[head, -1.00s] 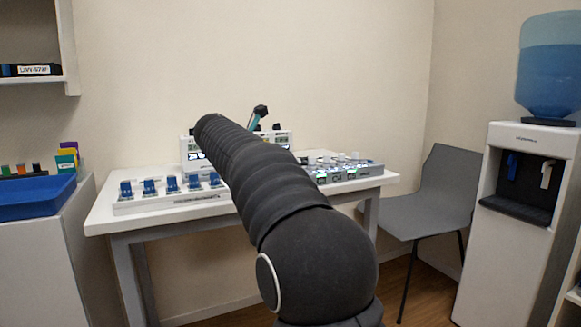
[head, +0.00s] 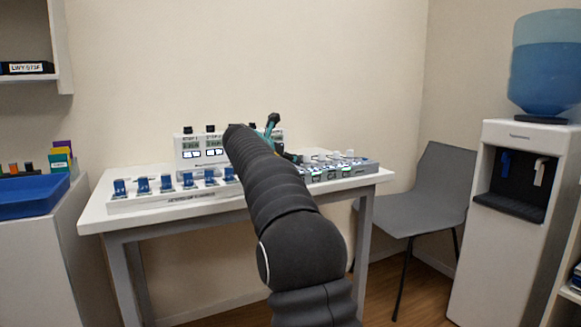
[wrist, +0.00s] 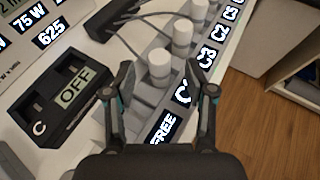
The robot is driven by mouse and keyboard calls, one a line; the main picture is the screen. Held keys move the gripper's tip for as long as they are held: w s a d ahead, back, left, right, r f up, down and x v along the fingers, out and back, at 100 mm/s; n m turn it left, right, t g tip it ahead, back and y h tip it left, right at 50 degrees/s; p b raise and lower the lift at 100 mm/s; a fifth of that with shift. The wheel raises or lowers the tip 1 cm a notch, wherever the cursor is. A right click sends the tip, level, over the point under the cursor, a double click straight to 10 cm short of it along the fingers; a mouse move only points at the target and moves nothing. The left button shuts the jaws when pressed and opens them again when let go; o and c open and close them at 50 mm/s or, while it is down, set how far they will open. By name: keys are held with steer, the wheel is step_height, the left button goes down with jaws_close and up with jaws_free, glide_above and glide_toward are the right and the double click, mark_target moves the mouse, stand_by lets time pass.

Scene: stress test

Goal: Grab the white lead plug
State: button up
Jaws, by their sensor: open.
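Several white-topped plugs stand upright in a row in a grey block (head: 345,169) on the right of the table. In the wrist view, the nearest white plug (wrist: 160,66) stands between my open fingers, with a gap on each side. My gripper (wrist: 158,74) is empty. The labels along the block read FREE, a partly hidden C label, then C3 and others. In the head view my arm hides most of the gripper.
A black switch box marked C and OFF (wrist: 72,95) lies close left of my fingers. White units with displays (head: 205,148) stand behind. A white strip with blue clips (head: 160,201) is at the table's left. A grey chair (head: 425,195) stands right.

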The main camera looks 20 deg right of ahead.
steer(key=shift+x, duration=1.6)
steer(key=shift+r, duration=0.1)
jaws_close()
